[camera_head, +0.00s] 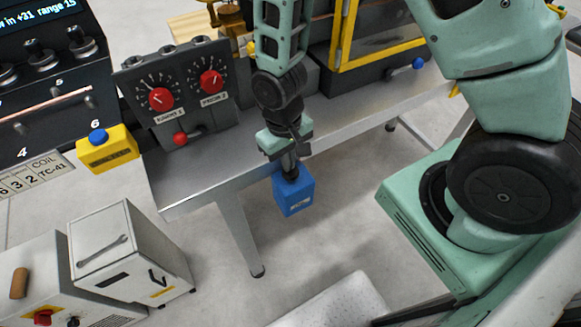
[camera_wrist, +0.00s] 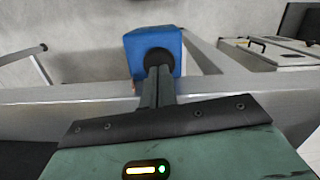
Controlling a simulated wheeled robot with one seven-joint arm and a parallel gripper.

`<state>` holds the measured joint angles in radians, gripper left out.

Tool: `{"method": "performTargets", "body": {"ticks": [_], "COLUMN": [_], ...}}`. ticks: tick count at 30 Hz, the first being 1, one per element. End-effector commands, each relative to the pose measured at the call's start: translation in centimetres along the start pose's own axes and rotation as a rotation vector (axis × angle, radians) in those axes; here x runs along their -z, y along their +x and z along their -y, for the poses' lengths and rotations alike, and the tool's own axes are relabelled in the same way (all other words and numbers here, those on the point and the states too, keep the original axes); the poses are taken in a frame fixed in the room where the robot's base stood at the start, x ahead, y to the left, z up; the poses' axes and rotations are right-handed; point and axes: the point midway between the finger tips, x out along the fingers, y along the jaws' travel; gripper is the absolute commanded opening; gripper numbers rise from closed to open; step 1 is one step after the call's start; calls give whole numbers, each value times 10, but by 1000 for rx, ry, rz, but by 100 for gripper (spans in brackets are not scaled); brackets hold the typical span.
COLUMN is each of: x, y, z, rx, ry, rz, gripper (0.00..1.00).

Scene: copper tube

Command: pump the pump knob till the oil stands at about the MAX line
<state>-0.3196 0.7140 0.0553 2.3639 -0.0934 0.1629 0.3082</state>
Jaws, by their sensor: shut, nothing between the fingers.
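A blue box (camera_head: 294,196), which looks like the pump body, is at the front edge of the grey bench (camera_head: 205,185). It also shows in the wrist view (camera_wrist: 136,45). A round black knob (camera_wrist: 158,56) is on its top face. My gripper (camera_head: 290,171) points down at the knob with its fingers together and nothing between them. In the wrist view the fingertips (camera_wrist: 156,70) overlap the knob; I cannot tell whether they touch it. No oil level or MAX line can be made out in either view.
A panel with red dials (camera_head: 161,99) and a red-knobbed lever (camera_head: 180,138) stand left of my arm. A yellow box with a blue button (camera_head: 98,137) is further left. A yellow-framed case (camera_head: 385,35) is behind. White cabinets (camera_head: 128,250) stand on the floor at lower left.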

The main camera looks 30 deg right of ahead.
Motion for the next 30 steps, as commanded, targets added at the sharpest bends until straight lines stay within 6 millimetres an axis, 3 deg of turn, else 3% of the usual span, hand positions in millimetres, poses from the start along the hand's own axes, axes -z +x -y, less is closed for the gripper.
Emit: {"method": "performTargets", "body": {"ticks": [6,14,24,30], "x": [2,29,29,30], "y": [-2,-15,-16,-35], "z": [0,0,0,0], "rx": [0,1,1,1], "ry": [0,2,1,1], "rz": [0,-2,-1,-5], "gripper": [0,0,0,0]}}
